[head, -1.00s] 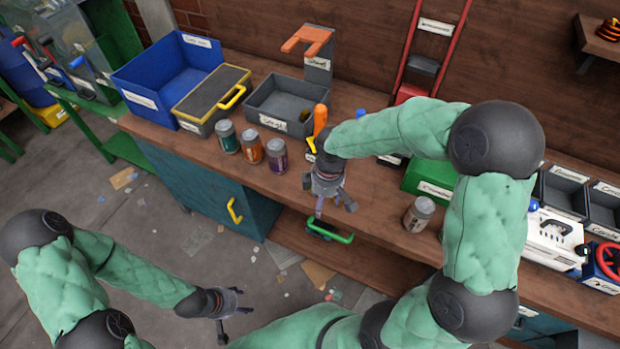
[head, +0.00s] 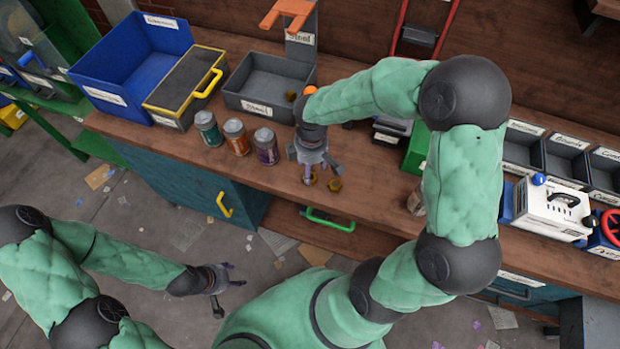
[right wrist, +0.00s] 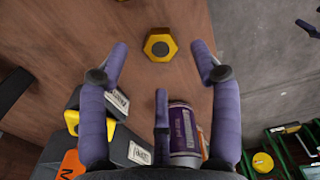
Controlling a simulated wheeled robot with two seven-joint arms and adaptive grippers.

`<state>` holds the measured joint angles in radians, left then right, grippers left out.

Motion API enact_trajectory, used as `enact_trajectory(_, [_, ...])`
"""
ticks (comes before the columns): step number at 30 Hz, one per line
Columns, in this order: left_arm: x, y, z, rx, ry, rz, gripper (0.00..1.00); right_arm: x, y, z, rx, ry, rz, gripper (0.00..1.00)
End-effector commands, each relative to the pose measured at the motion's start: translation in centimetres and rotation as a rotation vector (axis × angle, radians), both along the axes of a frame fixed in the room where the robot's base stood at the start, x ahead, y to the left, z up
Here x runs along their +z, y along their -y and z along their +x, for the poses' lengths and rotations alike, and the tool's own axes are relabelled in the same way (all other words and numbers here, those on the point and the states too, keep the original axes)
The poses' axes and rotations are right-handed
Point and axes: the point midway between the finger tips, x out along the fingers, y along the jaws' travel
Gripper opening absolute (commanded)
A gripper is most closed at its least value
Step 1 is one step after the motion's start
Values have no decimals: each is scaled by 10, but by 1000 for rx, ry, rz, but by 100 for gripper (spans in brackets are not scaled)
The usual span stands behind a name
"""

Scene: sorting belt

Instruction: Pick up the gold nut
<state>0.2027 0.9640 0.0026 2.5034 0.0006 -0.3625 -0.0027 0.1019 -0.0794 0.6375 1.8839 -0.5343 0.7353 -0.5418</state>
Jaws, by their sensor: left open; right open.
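The gold nut (head: 335,185), a small hexagonal piece, lies on the wooden bench near its front edge. In the right wrist view the nut (right wrist: 159,45) shows a dark centre and lies just beyond the fingertips, between their lines, untouched. My right gripper (head: 318,172) is open and empty, pointing down over the bench, close beside the nut; its fingers also show in the right wrist view (right wrist: 159,60). My left gripper (head: 226,290) is open and empty, away from the bench.
Several jars, including a purple one (head: 266,147), stand left of my right gripper. Behind them is a grey bin (head: 258,108) labelled Steel, with a gold piece inside. A blue bin (head: 100,93) stands further left. A green handle (head: 330,226) juts below the bench edge.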

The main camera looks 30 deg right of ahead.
Motion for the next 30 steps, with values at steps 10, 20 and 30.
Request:
enact_trajectory(10, [-25, 0, 0, 0, 0, 0, 60, -46, 3, -1, -1, -2, 1, 64])
enact_trajectory(20, [-24, 0, 0, 0, 1, 0, 60, -47, 3, -1, -1, -1, 1, 47])
enact_trajectory(30, [-24, 0, 0, 0, 1, 0, 60, -47, 2, -1, -1, -1, 1, 0])
